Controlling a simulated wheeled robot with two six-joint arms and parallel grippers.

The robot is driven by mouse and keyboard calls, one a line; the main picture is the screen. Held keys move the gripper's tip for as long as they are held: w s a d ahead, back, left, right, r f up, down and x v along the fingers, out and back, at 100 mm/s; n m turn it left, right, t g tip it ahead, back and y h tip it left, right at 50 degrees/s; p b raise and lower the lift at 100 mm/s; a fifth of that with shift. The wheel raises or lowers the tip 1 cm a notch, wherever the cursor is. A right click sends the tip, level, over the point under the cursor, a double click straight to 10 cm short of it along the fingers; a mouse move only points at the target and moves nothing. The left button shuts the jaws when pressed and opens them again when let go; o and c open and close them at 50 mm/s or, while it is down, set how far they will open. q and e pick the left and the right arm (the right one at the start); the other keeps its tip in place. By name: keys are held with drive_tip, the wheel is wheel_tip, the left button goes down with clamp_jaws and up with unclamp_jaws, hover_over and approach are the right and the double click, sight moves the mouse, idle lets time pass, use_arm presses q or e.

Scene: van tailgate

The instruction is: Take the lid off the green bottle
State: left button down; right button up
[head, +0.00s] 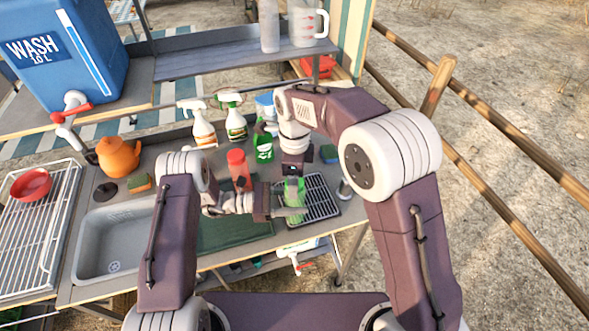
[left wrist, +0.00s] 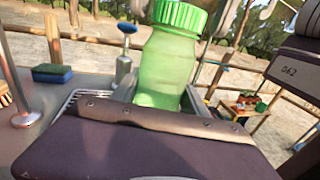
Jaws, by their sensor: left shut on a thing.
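The green bottle (head: 293,188) stands upright at the black drying rack (head: 322,200) in the head view. In the left wrist view the translucent green bottle (left wrist: 165,68) wears its ribbed green lid (left wrist: 180,15). My left gripper (head: 288,206) reaches in from the left and is shut on the bottle's body, below the lid. My right gripper (head: 293,172) points down just above and behind the bottle top in the head view. Its fingertips are hidden or too small to read, and I cannot tell whether it touches the lid.
A red bottle (head: 238,165), a green container (head: 264,150) and spray bottles (head: 203,130) stand behind my left arm. The sink (head: 115,235), orange kettle (head: 118,157) and red bowl (head: 31,184) are at left.

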clamp_jaws()
drive_tip(key=n, duration=3.2)
drive_tip(key=shift+n, duration=0.3)
drive_tip(key=n, duration=0.5)
drive_tip(key=shift+r+n, duration=0.1)
drive_tip(key=shift+n, duration=0.2)
drive_tip(key=n, duration=0.5)
drive_tip(key=shift+r, duration=0.2)
drive_tip(key=shift+r, duration=0.9)
